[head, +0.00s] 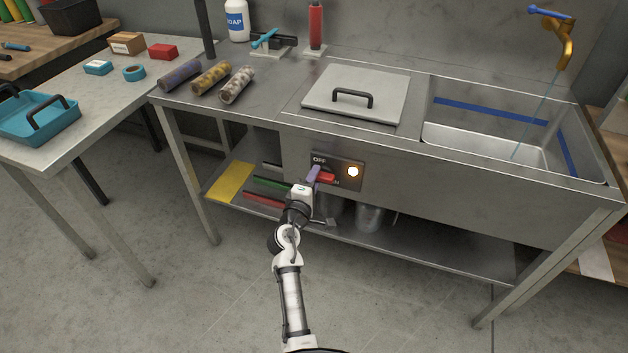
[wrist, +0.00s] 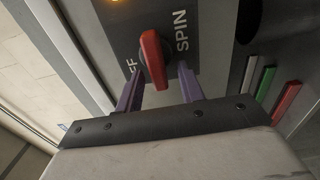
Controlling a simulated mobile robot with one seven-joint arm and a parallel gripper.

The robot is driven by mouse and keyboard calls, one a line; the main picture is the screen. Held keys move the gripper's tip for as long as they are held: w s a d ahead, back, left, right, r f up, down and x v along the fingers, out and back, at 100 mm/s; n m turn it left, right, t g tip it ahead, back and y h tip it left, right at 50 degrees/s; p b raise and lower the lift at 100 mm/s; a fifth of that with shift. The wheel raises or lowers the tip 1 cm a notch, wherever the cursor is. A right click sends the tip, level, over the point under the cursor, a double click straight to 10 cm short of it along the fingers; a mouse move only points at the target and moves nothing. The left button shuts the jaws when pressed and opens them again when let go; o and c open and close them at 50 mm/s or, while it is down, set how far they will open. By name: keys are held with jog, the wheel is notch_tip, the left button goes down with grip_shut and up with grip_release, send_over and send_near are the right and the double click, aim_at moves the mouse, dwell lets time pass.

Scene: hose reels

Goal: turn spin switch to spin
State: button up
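The spin switch is a red handle (wrist: 153,60) on a dark panel (head: 340,171) on the front of the steel bench. In the head view the handle (head: 327,177) lies roughly level, with OFF above it and the lower label mostly covered. In the wrist view it stands between the OFF lettering on its left and SPIN on its right, pointing at neither word. My gripper (wrist: 160,72) is open at the switch, one purple finger on each side of the handle with visible gaps. In the head view my gripper (head: 314,174) partly hides the panel.
A lit round lamp (head: 353,171) is right of the switch. A lidded cover (head: 385,88) and a sink basin (head: 480,143) are on top. The lower shelf (head: 420,253) holds coloured bars and a metal pot (head: 369,218). The floor in front is clear.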

jog(key=shift+s, duration=0.1)
jog(key=b+v, duration=0.2)
jog(key=v, duration=1.1)
jog(key=shift+s+b, duration=0.3)
jog(key=shift+a, duration=0.15)
